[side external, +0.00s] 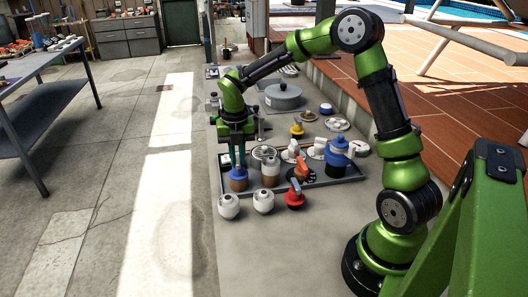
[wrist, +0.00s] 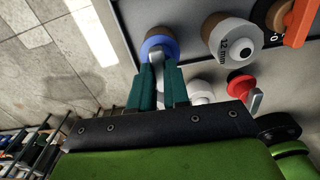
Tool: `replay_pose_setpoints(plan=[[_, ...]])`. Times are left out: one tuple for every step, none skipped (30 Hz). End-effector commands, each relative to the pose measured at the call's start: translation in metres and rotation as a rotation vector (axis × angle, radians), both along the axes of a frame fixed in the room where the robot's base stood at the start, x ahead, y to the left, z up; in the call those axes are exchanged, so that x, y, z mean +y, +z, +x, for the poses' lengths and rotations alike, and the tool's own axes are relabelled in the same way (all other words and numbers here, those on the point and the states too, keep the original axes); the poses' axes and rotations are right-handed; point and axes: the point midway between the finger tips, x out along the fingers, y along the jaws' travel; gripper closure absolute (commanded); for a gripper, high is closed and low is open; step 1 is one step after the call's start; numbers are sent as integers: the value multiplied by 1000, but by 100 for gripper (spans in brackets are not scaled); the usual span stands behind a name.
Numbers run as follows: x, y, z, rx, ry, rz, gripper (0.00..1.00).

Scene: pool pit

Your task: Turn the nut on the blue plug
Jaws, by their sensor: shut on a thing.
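The blue plug (side external: 238,174) has a blue collar over a brown body and stands at the left front of the dark tray (side external: 335,184). In the wrist view its blue collar (wrist: 172,42) shows just beyond my fingertips. A grey metal piece (wrist: 155,58), which appears to be its nut, sits between the teal fingers. My gripper (side external: 238,160) points down over the plug, shut on this piece; it also shows in the wrist view (wrist: 157,72). The fingers hide much of the nut.
Close right stands a white fitting (side external: 270,174) marked "12 mm" in the wrist view (wrist: 228,35). Two white fittings (side external: 229,206) (side external: 263,201) are in front.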

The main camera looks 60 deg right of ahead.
Motion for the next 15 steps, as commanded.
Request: replay_pose_setpoints(plan=[[0,0,0,0,0,0,83],[0,0,0,0,0,0,78],[0,0,0,0,-1,0,72],[0,0,0,0,-1,0,67],[0,0,0,0,-1,0,63],[0,0,0,0,-1,0,57],[0,0,0,0,-1,0,57],[0,0,0,0,-1,0,57],[0,0,0,0,-1,0,57],[0,0,0,0,-1,0,57],[0,0,0,0,-1,0,57],[0,0,0,0,-1,0,57],[0,0,0,0,-1,0,57],[0,0,0,0,-1,0,57],[0,1,0,-1,-1,-1,57]])
